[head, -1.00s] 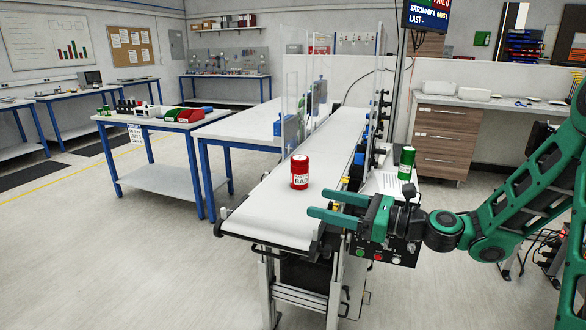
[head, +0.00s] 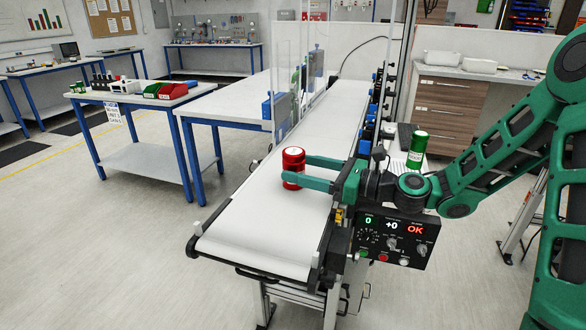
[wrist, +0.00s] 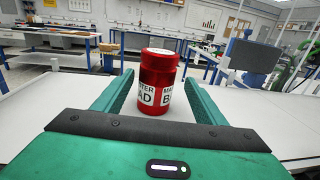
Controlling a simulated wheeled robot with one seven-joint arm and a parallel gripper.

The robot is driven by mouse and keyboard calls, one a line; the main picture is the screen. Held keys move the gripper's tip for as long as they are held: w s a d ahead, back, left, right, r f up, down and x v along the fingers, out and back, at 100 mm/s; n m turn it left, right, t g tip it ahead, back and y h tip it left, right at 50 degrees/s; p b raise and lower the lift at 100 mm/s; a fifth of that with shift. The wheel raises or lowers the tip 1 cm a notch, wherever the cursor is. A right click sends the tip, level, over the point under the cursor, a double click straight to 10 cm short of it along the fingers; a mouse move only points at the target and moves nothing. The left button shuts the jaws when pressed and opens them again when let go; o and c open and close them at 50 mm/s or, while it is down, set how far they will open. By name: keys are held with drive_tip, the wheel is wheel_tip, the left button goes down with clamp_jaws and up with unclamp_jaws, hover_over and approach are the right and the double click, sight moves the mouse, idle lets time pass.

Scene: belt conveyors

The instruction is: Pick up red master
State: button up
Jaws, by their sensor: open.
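The red master (head: 292,168) is a red can with a white label and a pale top. It stands upright on the white conveyor belt (head: 262,222). My gripper (head: 293,171) is open, with its green fingers at either side of the can in the head view. In the wrist view the red master (wrist: 157,80) stands between the fingertips of my gripper (wrist: 157,85), with visible space beside it. The near finger hides part of the can's label in the head view.
A green can (head: 417,149) stands to the right of the belt. A control box (head: 394,240) with a lit display sits at the belt's right side. Clear panels (head: 299,85) rise over the belt farther back. The belt's near end is bare.

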drive_tip(key=shift+x, duration=3.1)
drive_tip(key=shift+s, duration=0.15)
drive_tip(key=c, duration=1.4)
